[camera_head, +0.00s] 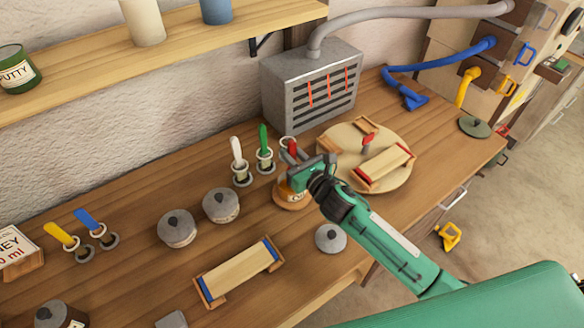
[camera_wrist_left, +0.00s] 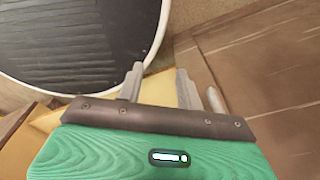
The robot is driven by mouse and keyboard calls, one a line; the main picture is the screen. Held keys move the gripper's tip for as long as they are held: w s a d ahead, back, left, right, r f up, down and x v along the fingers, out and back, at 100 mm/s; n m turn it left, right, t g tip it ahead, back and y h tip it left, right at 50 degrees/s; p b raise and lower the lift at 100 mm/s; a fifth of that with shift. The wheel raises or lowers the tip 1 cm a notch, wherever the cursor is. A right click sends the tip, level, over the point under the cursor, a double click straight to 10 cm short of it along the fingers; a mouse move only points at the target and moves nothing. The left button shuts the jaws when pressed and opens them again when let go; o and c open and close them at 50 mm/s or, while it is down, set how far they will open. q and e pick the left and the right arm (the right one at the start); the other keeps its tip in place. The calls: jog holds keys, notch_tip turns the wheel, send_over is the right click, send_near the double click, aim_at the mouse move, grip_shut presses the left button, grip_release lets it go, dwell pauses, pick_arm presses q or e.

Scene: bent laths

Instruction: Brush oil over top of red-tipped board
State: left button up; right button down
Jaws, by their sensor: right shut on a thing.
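The red-tipped board (camera_head: 388,163) is a pale lath with red ends, lying on a round wooden disc (camera_head: 336,139) at the bench's right. My right gripper (camera_head: 300,170) is left of the disc, shut on what looks like a red-handled brush (camera_head: 290,150). It is above a small jar (camera_head: 288,196) with an orange-brown label. The brush's lower end is hidden by the gripper and jar, so I cannot tell whether it is in the jar. My left gripper (camera_wrist_left: 160,88) shows in the left wrist view, open with nothing between its fingers.
White (camera_head: 238,155) and green (camera_head: 263,140) brushes stand in holders left of the jar. A blue-tipped board (camera_head: 240,270), lidded pots (camera_head: 221,205) and a grey heater (camera_head: 312,85) share the bench.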

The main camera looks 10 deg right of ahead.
aim_at(292, 142)
jog(key=shift+r+p, duration=2.6)
jog(key=shift+r, duration=0.5)
notch_tip(292, 142, up, 4)
jog(key=p, duration=0.4)
jog(key=shift+f, duration=0.1)
dwell(0.4)
